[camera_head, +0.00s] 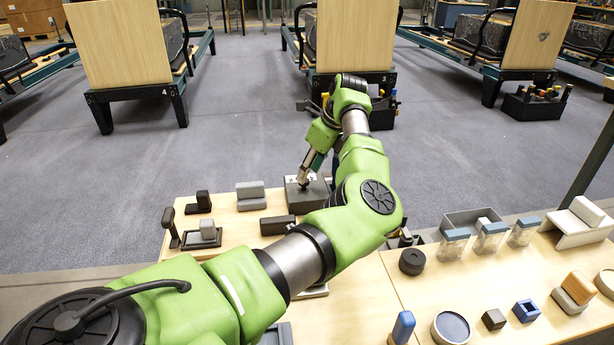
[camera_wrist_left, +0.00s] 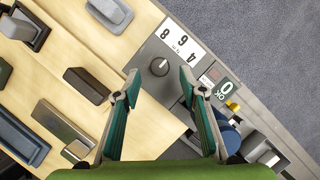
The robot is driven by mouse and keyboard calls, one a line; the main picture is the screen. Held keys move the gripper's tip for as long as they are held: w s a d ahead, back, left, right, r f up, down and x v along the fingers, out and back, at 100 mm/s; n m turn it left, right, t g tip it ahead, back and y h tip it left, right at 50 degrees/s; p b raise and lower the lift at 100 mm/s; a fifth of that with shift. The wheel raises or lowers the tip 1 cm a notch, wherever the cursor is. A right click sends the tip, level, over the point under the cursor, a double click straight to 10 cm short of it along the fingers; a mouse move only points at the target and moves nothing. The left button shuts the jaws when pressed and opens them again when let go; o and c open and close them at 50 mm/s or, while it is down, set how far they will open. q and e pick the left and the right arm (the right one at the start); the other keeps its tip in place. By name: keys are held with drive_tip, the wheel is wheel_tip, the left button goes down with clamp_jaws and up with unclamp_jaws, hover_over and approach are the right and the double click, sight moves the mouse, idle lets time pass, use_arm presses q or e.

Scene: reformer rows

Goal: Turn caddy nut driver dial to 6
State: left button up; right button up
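The nut driver dial (camera_wrist_left: 158,67) is a small dark round knob on a grey box with a white plate (camera_wrist_left: 182,40) marked 4, 6 and 8. Which number it points to is too small to tell. In the head view the grey box (camera_head: 318,203) stands at the table's far edge, with the knob mostly hidden by my gripper. My left gripper (camera_head: 305,183) points down over the box. In the left wrist view its two fingers (camera_wrist_left: 160,78) are apart, one on each side of the knob, with visible gaps. My right gripper is not in view.
Beside the dial are a panel marked OK (camera_wrist_left: 223,93) and a blue cylinder (camera_wrist_left: 228,137). Dark and grey blocks (camera_head: 250,195) lie on the wooden table to the left. Clear jars with blue lids (camera_head: 490,236) stand to the right. Reformer frames stand beyond on the floor.

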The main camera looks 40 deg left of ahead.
use_arm(q)
drive_tip(key=v, duration=0.8)
drive_tip(key=shift+r, duration=0.35)
drive_tip(key=shift+d, duration=0.15)
